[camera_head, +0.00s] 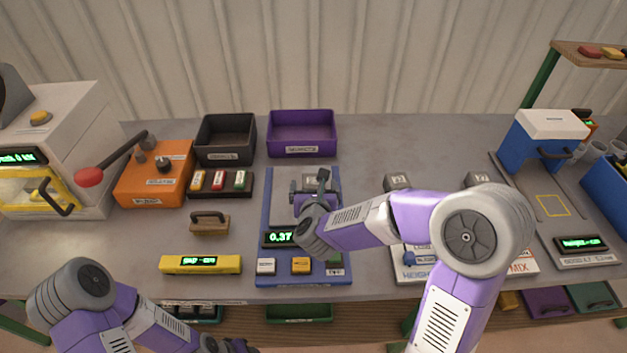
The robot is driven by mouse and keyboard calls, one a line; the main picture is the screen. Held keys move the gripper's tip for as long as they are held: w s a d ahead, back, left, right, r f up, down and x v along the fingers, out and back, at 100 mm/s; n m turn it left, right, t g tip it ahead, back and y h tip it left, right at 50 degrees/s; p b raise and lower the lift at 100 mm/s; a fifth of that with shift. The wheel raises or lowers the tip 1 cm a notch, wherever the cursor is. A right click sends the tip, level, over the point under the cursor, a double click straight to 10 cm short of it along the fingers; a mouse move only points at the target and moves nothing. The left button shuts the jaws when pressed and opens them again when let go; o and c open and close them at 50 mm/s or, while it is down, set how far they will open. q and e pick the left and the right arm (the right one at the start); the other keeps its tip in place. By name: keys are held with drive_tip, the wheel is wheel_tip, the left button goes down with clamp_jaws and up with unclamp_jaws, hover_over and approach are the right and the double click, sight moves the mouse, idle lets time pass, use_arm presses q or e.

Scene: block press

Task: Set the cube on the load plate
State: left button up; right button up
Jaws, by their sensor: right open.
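The blue device (302,278) in the middle has a grey plate (331,177) at its back and a green display (279,237) reading 0.37. My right gripper (308,185) is open over this plate. A small grey block (311,178) shows at the gripper's fingers, partly hidden by them; I cannot tell whether it touches the plate. Another grey cube (397,181) with a dark mark stands to the right, behind my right arm. A similar one (477,179) stands further right. My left gripper (232,345) is low at the bottom edge, its fingers unclear.
A black bin (225,158) and purple bin (301,148) stand at the back. An orange box (153,190) with a red-knobbed lever (89,177) and a yellow display bar (200,264) are at left. A blue-and-white press (549,130) is at right.

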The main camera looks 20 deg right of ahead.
drive_tip(key=v, duration=0.7)
drive_tip(key=shift+w+p, duration=0.1)
drive_tip(key=shift+p, duration=0.3)
drive_tip(key=shift+s+a+r, duration=0.15)
drive_tip(key=shift+s+r, duration=0.05)
drive_tip(key=shift+s, duration=0.4)
